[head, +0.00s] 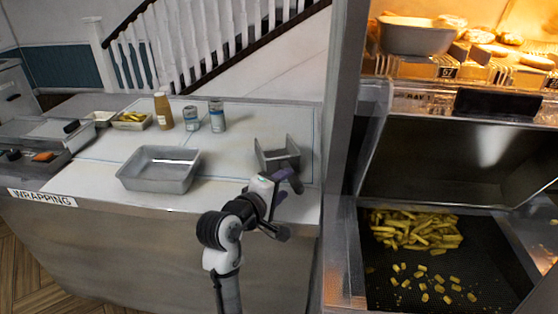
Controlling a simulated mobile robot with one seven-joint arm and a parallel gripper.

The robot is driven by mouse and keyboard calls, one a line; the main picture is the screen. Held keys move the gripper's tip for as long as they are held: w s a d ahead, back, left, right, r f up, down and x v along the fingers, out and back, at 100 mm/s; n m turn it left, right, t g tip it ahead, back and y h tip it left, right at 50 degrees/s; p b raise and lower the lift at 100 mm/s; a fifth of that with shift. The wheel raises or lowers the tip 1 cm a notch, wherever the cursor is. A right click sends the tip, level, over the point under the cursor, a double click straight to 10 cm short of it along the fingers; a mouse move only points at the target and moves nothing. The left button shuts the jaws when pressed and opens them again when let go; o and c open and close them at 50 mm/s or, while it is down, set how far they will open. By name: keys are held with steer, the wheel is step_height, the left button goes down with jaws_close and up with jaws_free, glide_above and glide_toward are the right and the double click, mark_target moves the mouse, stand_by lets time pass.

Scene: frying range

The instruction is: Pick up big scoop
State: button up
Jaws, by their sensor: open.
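A grey metal scoop (278,157), which appears to be the big scoop, sits on the white counter at its right end. My gripper (289,183) is just in front of the scoop, at its near side, with my arm reaching up from below. The jaws are open, but the fingers are small and dark. I cannot tell whether they touch the scoop or surround its handle. The scoop's near underside and any handle are partly hidden by my gripper.
A grey tray (158,181) stands left of the scoop. A brown bottle (163,112) and two cans (217,115) stand behind. A metal post (340,120) rises at the right, beside the bin of chips (415,230). The counter between tray and scoop is clear.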

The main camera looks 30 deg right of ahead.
mark_target(290, 181)
steer(key=p+x, duration=0.1)
steer(key=x, duration=0.4)
steer(key=shift+p, duration=0.3)
jaws_close()
